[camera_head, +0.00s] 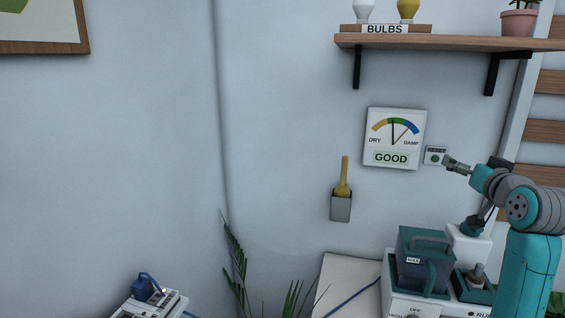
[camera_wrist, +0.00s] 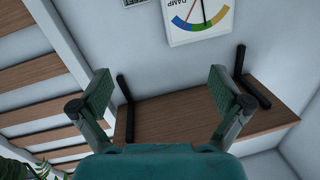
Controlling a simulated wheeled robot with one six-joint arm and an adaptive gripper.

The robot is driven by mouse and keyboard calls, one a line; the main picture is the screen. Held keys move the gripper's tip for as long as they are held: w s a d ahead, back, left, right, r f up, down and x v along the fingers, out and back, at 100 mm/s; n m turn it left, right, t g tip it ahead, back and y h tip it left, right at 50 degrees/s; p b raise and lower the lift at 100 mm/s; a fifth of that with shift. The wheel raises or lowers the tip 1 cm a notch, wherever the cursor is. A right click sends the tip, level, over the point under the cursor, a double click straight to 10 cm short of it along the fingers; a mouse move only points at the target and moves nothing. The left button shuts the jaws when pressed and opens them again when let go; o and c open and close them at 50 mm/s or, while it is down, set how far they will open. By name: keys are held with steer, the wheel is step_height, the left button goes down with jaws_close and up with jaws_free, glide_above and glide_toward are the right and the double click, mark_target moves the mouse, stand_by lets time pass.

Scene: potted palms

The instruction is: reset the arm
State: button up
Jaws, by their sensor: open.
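My arm (camera_head: 531,215) reaches in from the right in the head view. My gripper (camera_head: 457,165) is at its end, close to a small wall plate marked RESET (camera_head: 435,156). I cannot tell whether they touch. In the wrist view my gripper (camera_wrist: 162,95) shows two teal fingers spread wide with nothing between them.
The gauge (camera_head: 394,138) reads GOOD. A shelf (camera_head: 450,42) with bulbs and a pink pot (camera_head: 518,22) is above. A holder (camera_head: 341,206) with a yellow-handled tool hangs below. A teal-lidded tank (camera_head: 424,262) stands under my gripper.

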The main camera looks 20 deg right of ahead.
steer(key=s+a+f+y, duration=0.1)
steer(key=a+f, duration=0.5)
steer(key=f, duration=0.4)
steer(key=s+a+f, duration=0.2)
steer(key=a+f, duration=0.4)
steer(key=f, duration=0.4)
steer(key=s+a+f+y, duration=0.1)
steer(key=a+f, duration=0.5)
steer(key=f, duration=0.4)
steer(key=s+a+f+n+y, duration=0.1)
steer(key=s+a+f, duration=0.45)
steer(key=s, duration=0.25)
steer(key=s+a+f+n+y, duration=0.1)
steer(key=s+a+f, duration=0.3)
steer(key=s+a, duration=0.25)
steer(key=s+a+f+n, duration=0.1)
steer(key=s+a+f, duration=0.4)
steer(key=s, duration=0.3)
steer(key=s+a+r+n+y, duration=0.1)
steer(key=s+a+r, duration=0.1)
steer(key=s, duration=0.7)
steer(key=s+a+r+n+g+y, duration=0.1)
steer(key=s+a+r+n+y, duration=0.1)
steer(key=s, duration=0.7)
steer(key=shift+s+a+n, duration=0.3)
steer(key=shift+s+a, duration=0.1)
steer(key=shift+a, duration=0.45)
